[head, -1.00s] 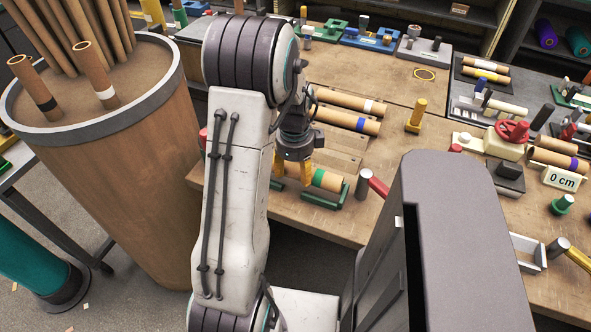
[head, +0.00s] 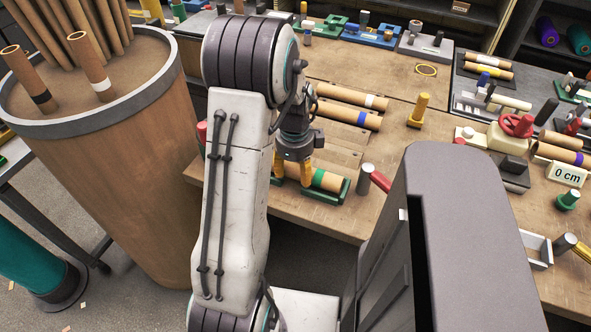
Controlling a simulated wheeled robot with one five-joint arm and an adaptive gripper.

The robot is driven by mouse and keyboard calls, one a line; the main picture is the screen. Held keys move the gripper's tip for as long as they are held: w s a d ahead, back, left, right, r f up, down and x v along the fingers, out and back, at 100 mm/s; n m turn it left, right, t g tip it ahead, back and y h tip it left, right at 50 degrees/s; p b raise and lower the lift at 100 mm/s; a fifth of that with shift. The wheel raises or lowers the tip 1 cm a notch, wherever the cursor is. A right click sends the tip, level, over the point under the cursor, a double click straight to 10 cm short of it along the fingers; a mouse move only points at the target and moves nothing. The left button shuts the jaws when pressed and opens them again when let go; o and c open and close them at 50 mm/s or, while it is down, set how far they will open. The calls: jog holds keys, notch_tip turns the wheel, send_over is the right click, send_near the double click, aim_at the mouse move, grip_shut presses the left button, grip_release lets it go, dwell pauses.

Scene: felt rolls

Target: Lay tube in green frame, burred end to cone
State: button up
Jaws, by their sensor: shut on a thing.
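A brown cardboard tube (head: 332,181) with a green band lies in or just over the green frame (head: 339,197) at the table's front edge. My gripper (head: 293,178) points down with its yellow fingers shut on this tube, left of the band. The tube's right end shows; its left end is hidden behind my arm. I cannot tell which end is burred, nor whether the tube rests fully on the frame. The cone of the frame cannot be made out.
A white-banded tube (head: 350,97) and a blue-banded tube (head: 348,115) lie behind. A yellow post (head: 418,109) stands to their right. A red-handled tool (head: 374,180) lies right of the frame. A large drum (head: 120,170) of tubes stands left.

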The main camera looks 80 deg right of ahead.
aim_at(295, 173)
jog(key=shift+f+b, duration=0.4)
jog(key=shift+f, duration=0.05)
dwell(0.4)
jog(key=o, duration=1.2)
jog(key=r, duration=1.2)
jog(key=shift+a, duration=0.35)
